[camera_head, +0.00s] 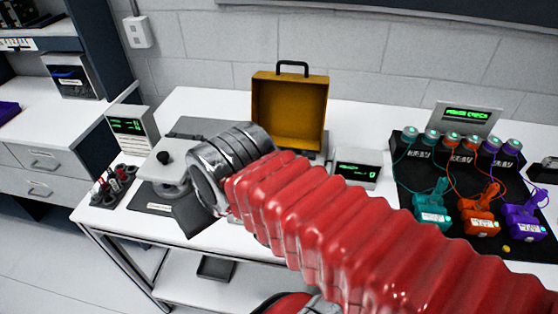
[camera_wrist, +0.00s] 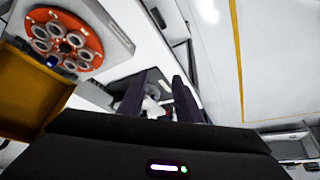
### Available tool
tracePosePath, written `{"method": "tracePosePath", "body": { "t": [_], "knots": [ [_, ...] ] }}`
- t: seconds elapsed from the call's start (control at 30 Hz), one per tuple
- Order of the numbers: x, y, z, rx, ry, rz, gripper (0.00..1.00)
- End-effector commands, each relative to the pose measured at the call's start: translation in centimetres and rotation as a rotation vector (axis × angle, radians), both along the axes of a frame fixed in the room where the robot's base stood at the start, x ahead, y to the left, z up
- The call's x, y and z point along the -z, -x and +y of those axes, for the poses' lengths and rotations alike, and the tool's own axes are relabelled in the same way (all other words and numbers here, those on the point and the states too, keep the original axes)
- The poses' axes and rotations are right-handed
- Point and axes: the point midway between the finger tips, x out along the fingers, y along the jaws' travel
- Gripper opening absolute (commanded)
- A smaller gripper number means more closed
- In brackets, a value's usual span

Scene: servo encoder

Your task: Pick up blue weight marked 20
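No weight marked 20 can be read in either view. In the wrist view an orange round holder (camera_wrist: 68,31) with several grey rings sits at the upper left. A small blue piece (camera_wrist: 53,61) shows at its lower edge; I cannot tell if it is the weight. My gripper (camera_wrist: 160,92) shows two dark fingers with a gap between them, apart from the holder and to its right. It looks open, with nothing clearly held. In the head view my red arm and grey wrist hide the fingers and part of the table.
A yellow case (camera_head: 289,108) stands open at the table's back; its yellow wall (camera_wrist: 30,100) shows in the wrist view. A display box (camera_head: 358,173) is right of it. Teal (camera_head: 431,212), orange (camera_head: 479,214) and purple (camera_head: 522,219) wired units stand on a black mat. A rack of tubes (camera_head: 117,184) is left.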

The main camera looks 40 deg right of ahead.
Motion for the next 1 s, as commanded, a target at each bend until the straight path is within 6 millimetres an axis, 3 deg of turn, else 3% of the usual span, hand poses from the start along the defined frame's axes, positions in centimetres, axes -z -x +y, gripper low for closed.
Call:
{"method": "tracePosePath", "body": {
  "t": [0.13, 0.33, 0.67, 1.0],
  "knots": [
    [-0.1, 0.0, -0.1, 0.001, 0.000, 0.001, 0.38],
    [-0.5, -0.8, -1.2, 0.020, 0.004, 0.013, 0.39],
    [-2.2, -3.5, -7.5, 0.087, 0.017, 0.059, 0.39],
    [-3.5, -5.4, -15.5, 0.153, 0.013, 0.102, 0.39]
  ]
}}
